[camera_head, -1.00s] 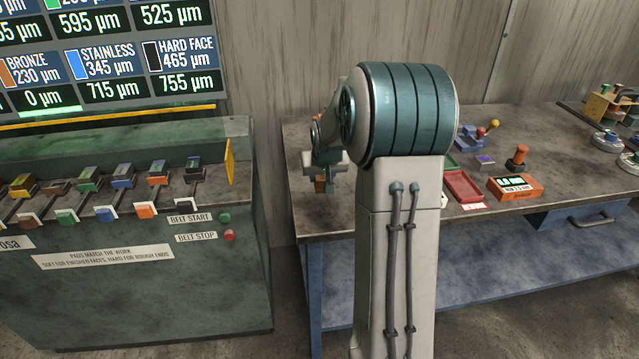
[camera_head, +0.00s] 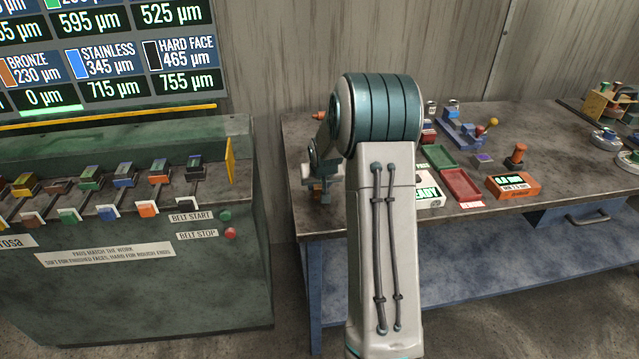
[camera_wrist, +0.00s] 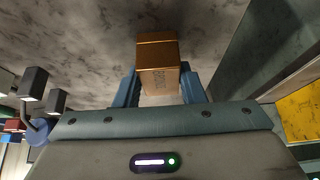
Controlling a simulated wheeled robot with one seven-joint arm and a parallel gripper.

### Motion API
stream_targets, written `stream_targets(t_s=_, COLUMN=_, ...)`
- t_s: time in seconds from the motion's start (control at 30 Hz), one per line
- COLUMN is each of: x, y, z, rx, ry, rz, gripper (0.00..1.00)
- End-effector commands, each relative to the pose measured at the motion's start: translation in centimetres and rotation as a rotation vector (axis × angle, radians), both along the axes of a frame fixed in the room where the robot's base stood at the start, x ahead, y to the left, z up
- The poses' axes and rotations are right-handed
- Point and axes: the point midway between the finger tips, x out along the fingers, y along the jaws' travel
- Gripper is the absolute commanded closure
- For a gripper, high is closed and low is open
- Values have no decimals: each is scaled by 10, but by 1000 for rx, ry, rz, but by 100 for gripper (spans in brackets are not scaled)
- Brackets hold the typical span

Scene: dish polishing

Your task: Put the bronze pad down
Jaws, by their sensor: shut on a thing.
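The bronze pad (camera_wrist: 158,62), a copper-brown block with faint markings, sits between the two blue fingers of my gripper (camera_wrist: 159,88) in the wrist view. The fingers are shut on its sides. In the head view my gripper (camera_head: 321,186) is at the left end of the workbench (camera_head: 305,222), with a small brown part of the pad (camera_head: 318,197) showing below it. Much of the gripper is hidden by my arm there. I cannot tell whether the pad touches the bench top.
The green polishing machine (camera_head: 150,290) with its row of pads and a yellow plate (camera_head: 229,161) stands left of the bench. Green (camera_head: 437,157) and red (camera_head: 461,188) trays and an orange gauge box (camera_head: 513,187) lie right of my arm. The bench's left end looks mostly clear.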

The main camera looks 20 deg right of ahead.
Motion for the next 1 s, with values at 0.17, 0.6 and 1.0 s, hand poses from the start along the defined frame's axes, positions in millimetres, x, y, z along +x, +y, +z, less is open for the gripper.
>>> stream_targets(t_s=0.17, x=0, y=0, z=-2, rx=0, ry=0, rz=0, gripper=55)
stream_targets(t_s=0.6, x=-1, y=0, z=3, rx=0, ry=-1, rz=0, gripper=42)
stream_targets(t_s=1.0, x=-30, y=8, z=56, rx=-1, ry=-4, rz=-1, gripper=42)
